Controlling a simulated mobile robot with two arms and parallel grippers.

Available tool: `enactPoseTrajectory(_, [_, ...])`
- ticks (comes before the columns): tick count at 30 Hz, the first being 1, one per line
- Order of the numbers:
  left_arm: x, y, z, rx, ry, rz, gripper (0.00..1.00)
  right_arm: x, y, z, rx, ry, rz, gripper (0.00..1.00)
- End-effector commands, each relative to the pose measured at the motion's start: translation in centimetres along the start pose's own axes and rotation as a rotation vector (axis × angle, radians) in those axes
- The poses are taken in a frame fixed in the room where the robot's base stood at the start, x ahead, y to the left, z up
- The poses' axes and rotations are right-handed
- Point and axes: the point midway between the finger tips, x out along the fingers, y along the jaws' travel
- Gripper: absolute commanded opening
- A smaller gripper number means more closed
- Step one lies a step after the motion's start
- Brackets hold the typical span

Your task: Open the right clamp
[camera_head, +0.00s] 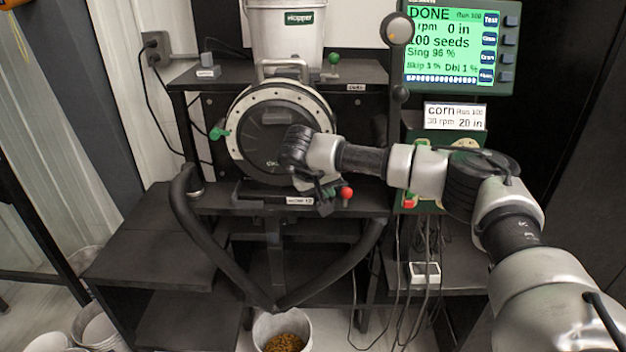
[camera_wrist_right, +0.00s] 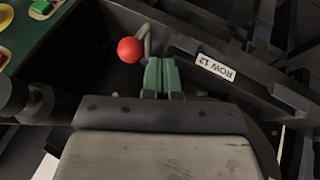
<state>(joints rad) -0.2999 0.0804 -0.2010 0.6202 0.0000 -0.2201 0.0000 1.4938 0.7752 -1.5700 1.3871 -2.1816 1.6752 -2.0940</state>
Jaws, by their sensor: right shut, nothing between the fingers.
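The round dark seed meter (camera_head: 262,150) with a pale studded rim stands upright on the shelf in the head view. A green clamp handle (camera_head: 219,132) shows at its left edge. The right clamp is not visible; my right wrist covers the meter's right side. My right gripper (camera_head: 327,196) points down in front of the meter's lower right, close to a red ball knob (camera_head: 346,193). In the right wrist view its green fingers (camera_wrist_right: 162,75) are together with nothing between them, and the red knob (camera_wrist_right: 130,50) is beside them. My left gripper is out of view.
A white hopper (camera_head: 285,45) stands above the meter. A monitor (camera_head: 455,45) reading DONE is at upper right. A "ROW 12" label (camera_wrist_right: 214,67) is on the shelf edge. Black tubes (camera_head: 340,262) curve below it to a bucket of seeds (camera_head: 283,341). Cables hang at right.

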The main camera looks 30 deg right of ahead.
Motion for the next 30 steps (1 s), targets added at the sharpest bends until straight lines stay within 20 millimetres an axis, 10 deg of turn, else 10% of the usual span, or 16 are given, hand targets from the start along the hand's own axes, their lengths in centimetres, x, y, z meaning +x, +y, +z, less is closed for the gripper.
enactPoseTrajectory(30, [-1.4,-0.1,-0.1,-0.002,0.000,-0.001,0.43,1.0,2.3,0.6,-0.092,0.043,-0.042,0.00])
